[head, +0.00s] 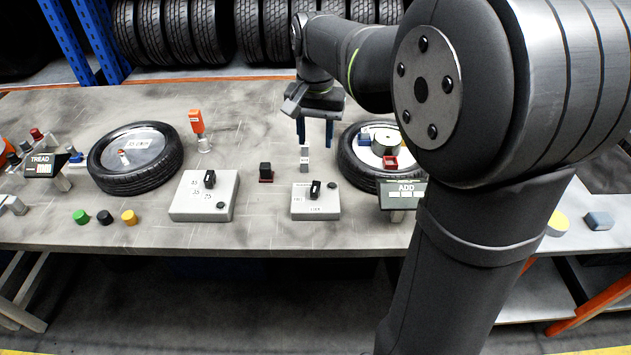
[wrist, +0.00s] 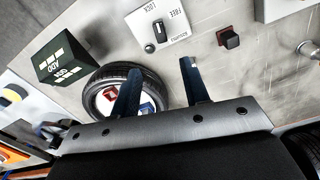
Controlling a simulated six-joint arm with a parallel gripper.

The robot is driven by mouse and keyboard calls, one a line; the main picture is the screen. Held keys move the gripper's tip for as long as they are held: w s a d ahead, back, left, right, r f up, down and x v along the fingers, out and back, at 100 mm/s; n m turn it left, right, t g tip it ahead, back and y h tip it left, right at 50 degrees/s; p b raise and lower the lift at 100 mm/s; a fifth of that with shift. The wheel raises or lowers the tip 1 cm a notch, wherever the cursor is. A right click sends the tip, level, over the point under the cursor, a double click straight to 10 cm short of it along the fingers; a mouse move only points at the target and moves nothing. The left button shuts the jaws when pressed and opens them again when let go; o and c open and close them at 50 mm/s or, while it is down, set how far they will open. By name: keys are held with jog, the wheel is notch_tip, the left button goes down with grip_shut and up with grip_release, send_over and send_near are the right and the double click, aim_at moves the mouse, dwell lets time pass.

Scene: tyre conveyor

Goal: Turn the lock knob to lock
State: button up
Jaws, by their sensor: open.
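The lock knob (head: 315,190) is a black knob standing up from a small white box (head: 300,209) near the front middle of the bench. In the wrist view the knob (wrist: 159,29) shows near the top, on the box (wrist: 181,36) marked LOCK and FREE. I cannot tell for sure which mark it points at. My gripper (head: 315,132) is open and empty, its two blue fingers pointing down above the bench, behind the box and apart from the knob. In the wrist view the open fingers (wrist: 160,68) lie below the box in the picture.
A tyre (head: 350,173) with small parts inside its rim stands right of my gripper, behind the ADD display (head: 403,194). A dark red-based button (head: 265,171) and a larger white knob box (head: 187,197) are to the left. Another tyre (head: 120,182) lies further left.

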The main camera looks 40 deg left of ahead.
aim_at(315, 186)
notch_tip(315, 186, down, 15)
jog(key=shift+r, duration=0.2)
grip_shut()
